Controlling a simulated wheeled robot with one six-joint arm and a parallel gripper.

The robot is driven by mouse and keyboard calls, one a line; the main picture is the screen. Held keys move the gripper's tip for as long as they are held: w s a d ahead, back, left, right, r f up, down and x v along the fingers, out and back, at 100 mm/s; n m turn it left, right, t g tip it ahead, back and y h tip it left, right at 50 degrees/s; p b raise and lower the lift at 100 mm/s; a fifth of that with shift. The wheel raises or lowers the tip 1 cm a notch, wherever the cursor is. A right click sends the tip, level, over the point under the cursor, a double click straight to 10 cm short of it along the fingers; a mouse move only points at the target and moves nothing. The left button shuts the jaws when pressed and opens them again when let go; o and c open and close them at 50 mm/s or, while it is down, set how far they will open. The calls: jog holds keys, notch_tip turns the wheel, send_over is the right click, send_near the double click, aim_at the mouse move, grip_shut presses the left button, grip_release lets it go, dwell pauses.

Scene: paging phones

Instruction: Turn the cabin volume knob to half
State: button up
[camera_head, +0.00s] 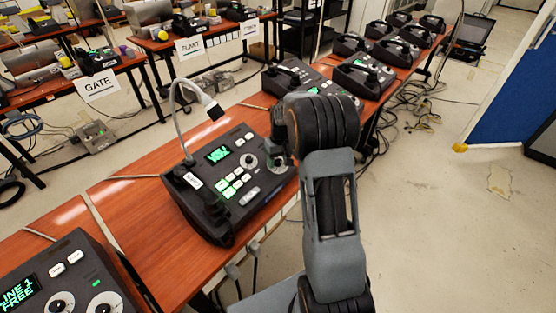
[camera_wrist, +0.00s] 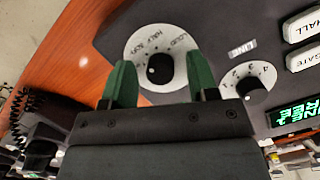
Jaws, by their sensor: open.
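The cabin volume knob (camera_wrist: 160,69) is a black knob on a white dial marked SOFT, HALF and LOUD in the wrist view. A small white mark shows on the knob's left side, away from the HALF label. My gripper (camera_wrist: 160,82) is open, its two green fingers on either side of the knob in the picture; I cannot tell if they touch it. In the head view my arm covers much of that dial (camera_head: 279,167) at the right end of the dark phone console (camera_head: 235,205).
A LINE knob (camera_wrist: 248,88) with a numbered dial sits beside the volume dial, near white buttons and a green display (camera_wrist: 293,117). In the head view, a gooseneck microphone (camera_head: 212,107) rises behind the console and a handset (camera_head: 200,200) lies at its left. Other consoles stand nearby.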

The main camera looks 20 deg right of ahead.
jog(key=c, duration=0.9)
jog(key=shift+m, duration=0.3)
jog(key=m+y+p, duration=0.1)
jog(key=m, duration=0.1)
jog(key=shift+m, duration=0.4)
jog(key=shift+d+m+y, duration=0.1)
jog(key=shift+m+y, duration=0.3)
jog(key=shift+m, duration=1.7)
jog(key=o, duration=0.9)
